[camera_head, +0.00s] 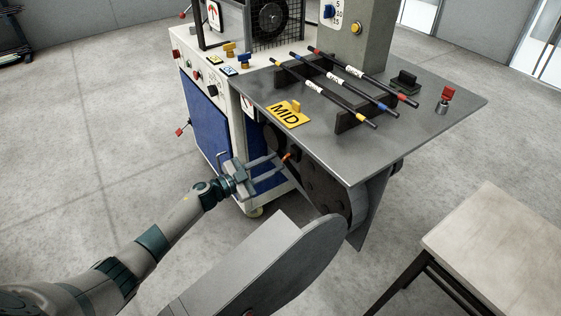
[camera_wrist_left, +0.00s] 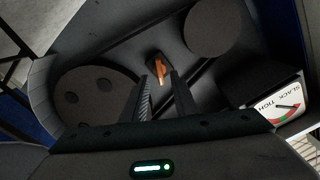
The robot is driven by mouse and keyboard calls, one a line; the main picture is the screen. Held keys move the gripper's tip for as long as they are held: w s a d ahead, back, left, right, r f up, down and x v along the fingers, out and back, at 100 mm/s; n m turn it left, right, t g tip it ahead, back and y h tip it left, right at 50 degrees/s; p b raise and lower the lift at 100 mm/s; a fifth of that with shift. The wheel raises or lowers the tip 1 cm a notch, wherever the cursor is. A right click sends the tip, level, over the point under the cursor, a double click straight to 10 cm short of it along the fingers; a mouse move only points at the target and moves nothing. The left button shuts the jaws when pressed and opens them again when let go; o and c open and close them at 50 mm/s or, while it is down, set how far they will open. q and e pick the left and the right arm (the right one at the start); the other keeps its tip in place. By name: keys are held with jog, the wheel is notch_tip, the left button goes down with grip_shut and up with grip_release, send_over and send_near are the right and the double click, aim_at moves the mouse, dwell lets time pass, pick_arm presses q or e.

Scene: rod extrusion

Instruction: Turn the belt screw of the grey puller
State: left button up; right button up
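The belt screw (camera_head: 287,156) shows as a small orange piece at the near side of the grey puller, below its table top (camera_head: 375,150). In the left wrist view the orange screw (camera_wrist_left: 161,70) sits on a dark block, among round discs of the puller (camera_wrist_left: 95,92). My left gripper (camera_head: 279,164) is open, with its two fingers pointing at the screw. In the left wrist view its fingertips (camera_wrist_left: 165,78) lie on either side of the screw's lower end; I cannot tell whether they touch it. My right gripper is not in view.
A dial marked SLACK and TIGHT (camera_wrist_left: 281,108) is right of the screw in the left wrist view. A yellow MID sign (camera_head: 287,115) and several rods on a rack (camera_head: 352,122) are on top. A pale table (camera_head: 500,250) stands at the lower right.

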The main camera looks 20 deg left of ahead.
aim_at(284, 159)
pick_arm(q)
jog(key=shift+x, duration=1.65)
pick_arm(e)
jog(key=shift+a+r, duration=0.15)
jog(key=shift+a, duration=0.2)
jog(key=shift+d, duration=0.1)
pick_arm(q)
grip_shut()
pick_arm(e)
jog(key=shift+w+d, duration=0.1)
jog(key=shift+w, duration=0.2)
